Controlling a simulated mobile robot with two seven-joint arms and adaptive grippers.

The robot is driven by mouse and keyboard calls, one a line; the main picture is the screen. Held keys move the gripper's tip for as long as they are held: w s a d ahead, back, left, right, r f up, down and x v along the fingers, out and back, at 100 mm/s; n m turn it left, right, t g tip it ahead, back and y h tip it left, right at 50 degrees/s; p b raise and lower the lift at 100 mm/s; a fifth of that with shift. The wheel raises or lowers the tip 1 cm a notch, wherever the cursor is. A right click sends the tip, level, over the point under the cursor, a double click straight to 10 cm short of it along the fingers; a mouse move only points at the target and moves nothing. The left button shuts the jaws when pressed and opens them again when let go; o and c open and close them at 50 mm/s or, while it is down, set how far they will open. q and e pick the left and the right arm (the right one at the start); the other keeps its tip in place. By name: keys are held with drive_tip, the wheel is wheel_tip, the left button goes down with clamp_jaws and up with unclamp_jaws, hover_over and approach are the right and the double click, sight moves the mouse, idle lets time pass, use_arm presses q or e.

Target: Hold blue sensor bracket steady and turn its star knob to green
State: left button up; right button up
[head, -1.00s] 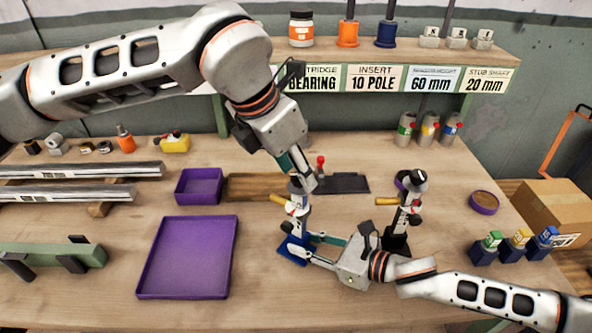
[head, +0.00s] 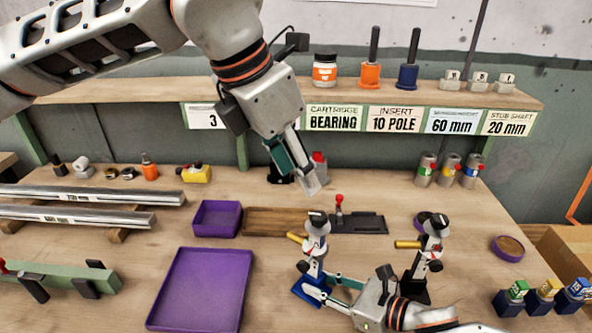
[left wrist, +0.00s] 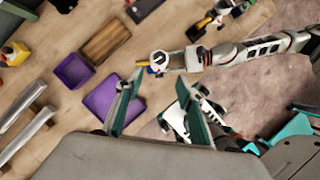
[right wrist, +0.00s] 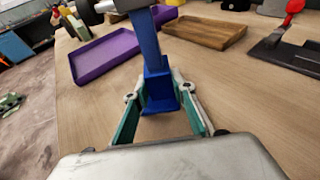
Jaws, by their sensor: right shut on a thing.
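The blue sensor bracket stands upright on the table, its blue base (head: 309,291) at the front middle of the head view. Its white and black head (head: 317,224) is on top, with a tan handle (head: 296,238) to the left. The star knob and any green mark are too small to tell. My right gripper (head: 322,287) is shut on the bracket low down. The right wrist view shows its blue post (right wrist: 152,62) between the fingers. My left gripper (head: 298,172) is above the bracket, apart from it. Its fingers are spread and empty in the left wrist view (left wrist: 162,80).
A similar stand with a black base (head: 414,291) is to the right. A large purple tray (head: 200,290) and a small purple bin (head: 217,218) are to the left. A dark fixture with a red knob (head: 358,222) is behind. A labelled shelf (head: 390,95) crosses the back.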

use_arm(q)
drive_tip(key=m+t+h, duration=0.1)
drive_tip(key=m+h, duration=0.4)
drive_tip(key=h, duration=0.9)
approach(319, 215)
drive_tip(key=x, duration=1)
drive_tip(key=shift+f, duration=0.25)
clamp_jaws()
